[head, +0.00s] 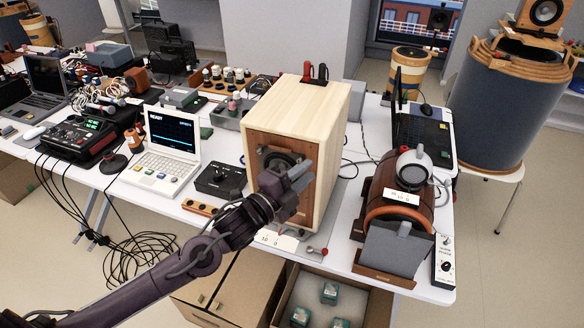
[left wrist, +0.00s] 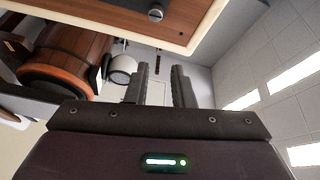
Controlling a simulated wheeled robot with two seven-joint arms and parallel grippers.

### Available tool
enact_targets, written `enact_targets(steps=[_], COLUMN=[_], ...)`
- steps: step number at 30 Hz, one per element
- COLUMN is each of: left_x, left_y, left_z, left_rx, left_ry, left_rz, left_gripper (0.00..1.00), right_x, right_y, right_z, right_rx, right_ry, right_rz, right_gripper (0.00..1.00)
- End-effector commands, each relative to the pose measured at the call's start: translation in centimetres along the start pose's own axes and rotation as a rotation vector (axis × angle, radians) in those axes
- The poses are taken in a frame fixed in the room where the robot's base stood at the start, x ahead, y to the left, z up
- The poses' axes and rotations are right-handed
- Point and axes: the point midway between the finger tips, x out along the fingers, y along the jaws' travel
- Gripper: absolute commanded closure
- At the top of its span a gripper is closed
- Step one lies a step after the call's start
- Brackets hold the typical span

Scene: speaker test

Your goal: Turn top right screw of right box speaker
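A box speaker with pale wood sides (head: 325,150) and a brown front panel (head: 262,150) stands upright mid-table. My left gripper (head: 301,178) is in front of the panel's right part and covers some of it and the dark driver. In the left wrist view the two fingers (left wrist: 160,85) are apart, with nothing between them. A wooden panel edge (left wrist: 110,10) crosses the top of that view, with a round grey slotted screw head (left wrist: 156,13) beyond the fingertips. I cannot tell which corner it belongs to. The top right screw is not discernible in the head view. My right gripper is out of view.
A barrel-shaped device (head: 418,217) with an orange ring stands right of the speaker and also shows in the left wrist view (left wrist: 75,55). A small white computer (head: 165,145) and black control box (head: 220,181) are left.

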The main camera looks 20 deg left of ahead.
Motion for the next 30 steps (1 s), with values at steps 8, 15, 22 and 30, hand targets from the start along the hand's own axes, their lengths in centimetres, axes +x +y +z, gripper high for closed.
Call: enact_targets(steps=[8,15,22,30], left_x=[-3.3,-4.3,-1.1,1.9], left_y=[4.0,4.7,3.2,2.2], left_z=[2.9,3.6,4.2,4.8], left_rx=[-0.793,-0.949,-0.948,-0.947], left_ry=[-0.008,0.006,0.009,0.008], left_rz=[-0.351,-0.446,-0.445,-0.443], left_gripper=[0.78,0.78,0.78,0.78], right_x=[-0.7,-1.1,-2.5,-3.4], right_y=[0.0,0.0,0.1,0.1], right_z=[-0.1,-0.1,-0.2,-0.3], right_rx=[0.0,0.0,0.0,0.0], right_ry=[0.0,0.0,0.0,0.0], right_rz=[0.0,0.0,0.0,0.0], right_gripper=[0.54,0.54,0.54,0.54])
